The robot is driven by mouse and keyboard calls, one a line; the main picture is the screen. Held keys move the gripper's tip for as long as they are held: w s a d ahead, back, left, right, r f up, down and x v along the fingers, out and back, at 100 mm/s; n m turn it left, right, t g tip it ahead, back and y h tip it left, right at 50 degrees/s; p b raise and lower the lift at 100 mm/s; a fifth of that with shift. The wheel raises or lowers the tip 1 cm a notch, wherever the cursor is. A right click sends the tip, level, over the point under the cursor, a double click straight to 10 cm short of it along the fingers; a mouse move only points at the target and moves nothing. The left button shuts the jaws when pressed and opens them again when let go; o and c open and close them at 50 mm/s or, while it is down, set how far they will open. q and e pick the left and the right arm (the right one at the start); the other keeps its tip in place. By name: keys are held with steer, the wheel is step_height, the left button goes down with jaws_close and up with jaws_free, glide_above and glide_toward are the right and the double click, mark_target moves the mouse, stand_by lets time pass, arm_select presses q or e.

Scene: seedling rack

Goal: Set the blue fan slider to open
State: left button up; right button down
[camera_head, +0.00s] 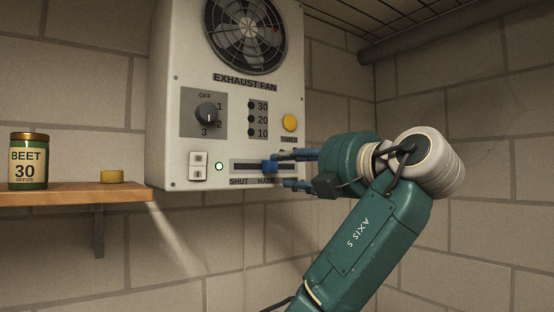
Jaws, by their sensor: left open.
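The exhaust fan panel (225,80) is a pale box on the wall. The blue fan slider (269,166) sits in a dark horizontal slot low on the panel, just above the HALF label and right of SHUT. My left gripper (284,170) comes in from the right with its blue fingers open, one above and one below the slot's level. Its fingertips are close to the slider's right side; I cannot tell whether they touch it. The slot's right end and any label there are hidden behind the gripper. My right gripper is not in view.
The panel also has a rotary knob (207,114), a yellow timer button (290,122), a white rocker switch (198,166) and a lit indicator (219,167). A wooden shelf (75,195) on the left holds a beet seed jar (28,162) and a small yellow item (111,177).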

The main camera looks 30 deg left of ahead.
mark_target(274, 167)
arm_select(q)
steer(key=x, duration=0.1)
steer(key=p+x, duration=0.1)
steer(key=x, duration=0.1)
steer(key=p+x, duration=0.1)
steer(key=x, duration=0.1)
steer(key=shift+s+a+r, duration=0.15)
steer(key=shift+s+r, duration=0.05)
steer(key=shift+s, duration=0.05)
steer(key=shift+w+a+p, duration=0.3)
steer(key=shift+a+p, duration=0.05)
steer(key=shift+a, duration=0.15)
steer(key=shift+w+f, duration=0.15)
steer(key=shift+c, duration=0.3)
jaws_close()
steer(key=shift+o, duration=0.3)
jaws_free()
